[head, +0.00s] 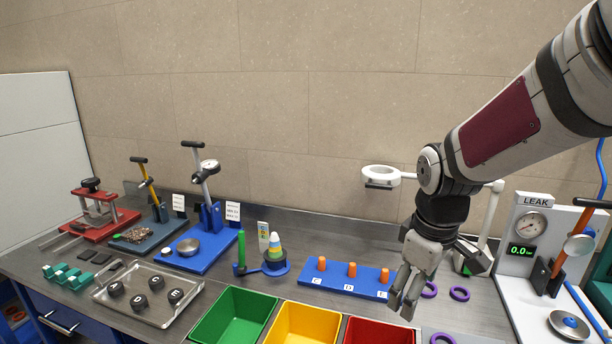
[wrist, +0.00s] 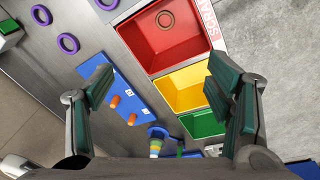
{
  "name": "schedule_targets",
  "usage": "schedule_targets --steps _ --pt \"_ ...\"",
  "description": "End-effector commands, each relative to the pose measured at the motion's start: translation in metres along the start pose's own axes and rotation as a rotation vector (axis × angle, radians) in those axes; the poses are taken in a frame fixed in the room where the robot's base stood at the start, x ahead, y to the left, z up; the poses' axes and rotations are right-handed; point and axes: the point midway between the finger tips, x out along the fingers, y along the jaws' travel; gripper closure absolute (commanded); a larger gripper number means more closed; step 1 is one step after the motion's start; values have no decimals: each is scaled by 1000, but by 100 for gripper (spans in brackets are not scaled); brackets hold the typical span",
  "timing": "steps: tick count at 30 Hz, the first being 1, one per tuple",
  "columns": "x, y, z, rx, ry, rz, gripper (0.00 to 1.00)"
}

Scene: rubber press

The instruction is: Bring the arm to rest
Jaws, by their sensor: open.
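My gripper (head: 405,298) is raised over the bench, above and to the right of the blue peg board and near the red bin. In the wrist view my gripper (wrist: 163,98) shows its two green-padded fingers wide apart with nothing between them. The arm reaches in from the upper right in the head view, with the gripper pointing down. The fingers appear apart from the bench and the bins, though the exact height is hard to tell.
Green (head: 232,318), yellow (head: 290,325) and red (wrist: 176,48) bins line the front edge. The red bin holds a ring (wrist: 165,19). The blue board (head: 335,280) carries orange pegs. Purple rings (head: 459,293) lie to the right, near the leak tester (head: 529,250). A metal tray (head: 148,294) sits left.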

Motion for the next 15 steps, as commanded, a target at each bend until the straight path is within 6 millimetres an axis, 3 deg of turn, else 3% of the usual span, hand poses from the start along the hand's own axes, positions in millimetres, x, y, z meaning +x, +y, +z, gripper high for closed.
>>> schedule_targets --steps 1,6,15 --pt "-18 -6 7 47 21 21 27" --pt "-63 -28 32 228 85 66 27" --pt "-115 -75 82 539 225 101 27"
